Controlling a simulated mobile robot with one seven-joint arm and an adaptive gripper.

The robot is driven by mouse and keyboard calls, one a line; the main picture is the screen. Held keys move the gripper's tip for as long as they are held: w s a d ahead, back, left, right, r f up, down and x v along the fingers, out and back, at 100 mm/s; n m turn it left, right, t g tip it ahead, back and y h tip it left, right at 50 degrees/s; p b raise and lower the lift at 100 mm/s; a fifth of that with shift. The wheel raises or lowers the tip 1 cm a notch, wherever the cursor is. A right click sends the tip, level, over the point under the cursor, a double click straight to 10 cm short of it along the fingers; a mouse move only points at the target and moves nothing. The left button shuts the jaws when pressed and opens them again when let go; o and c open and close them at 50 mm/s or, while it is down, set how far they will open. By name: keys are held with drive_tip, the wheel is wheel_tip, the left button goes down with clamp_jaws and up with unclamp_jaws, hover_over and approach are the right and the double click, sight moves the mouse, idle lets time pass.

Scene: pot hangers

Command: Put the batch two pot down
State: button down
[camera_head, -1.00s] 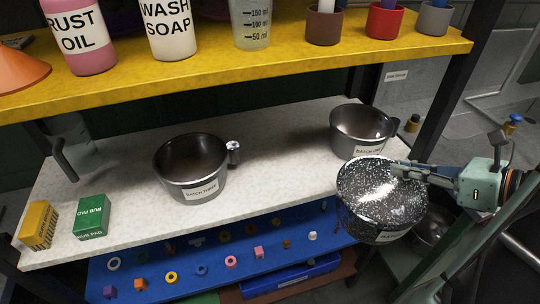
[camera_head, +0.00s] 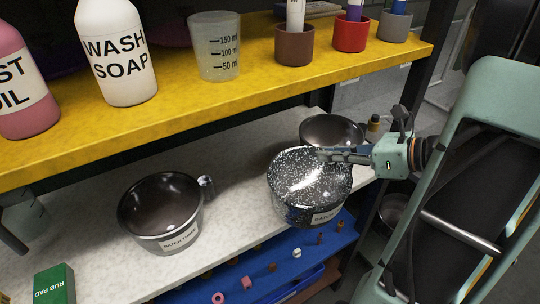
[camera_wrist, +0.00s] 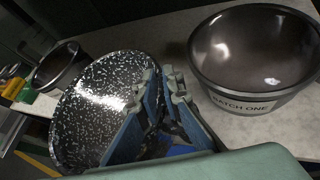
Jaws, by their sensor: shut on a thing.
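The speckled black-and-white pot (camera_head: 300,180) has a label on its side that is hard to read. My gripper (camera_head: 322,155) is shut on its rim and holds it at the front edge of the white shelf (camera_head: 245,190). I cannot tell whether its base touches the shelf. In the wrist view, the speckled pot (camera_wrist: 95,110) is to the left of the fingers (camera_wrist: 160,85). The batch one pot (camera_wrist: 250,55) is to the right there, and it stands behind the speckled pot in the head view (camera_head: 330,130). The batch three pot (camera_head: 160,210) stands on the shelf to the left.
A green rub pad box (camera_head: 54,284) is at lower left. A blue lower shelf (camera_head: 290,262) holds small parts. White surface is free between the batch three and speckled pots.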

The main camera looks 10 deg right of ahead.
drive_tip(key=w+a+r+x, duration=0.1)
drive_tip(key=r+x, duration=0.1)
drive_tip(key=x, duration=1.2)
drive_tip(key=shift+r+p, duration=0.3)
drive_tip(key=shift+r, duration=0.05)
drive_tip(key=c, duration=2.1)
unclamp_jaws()
drive_tip(key=v, duration=1.2)
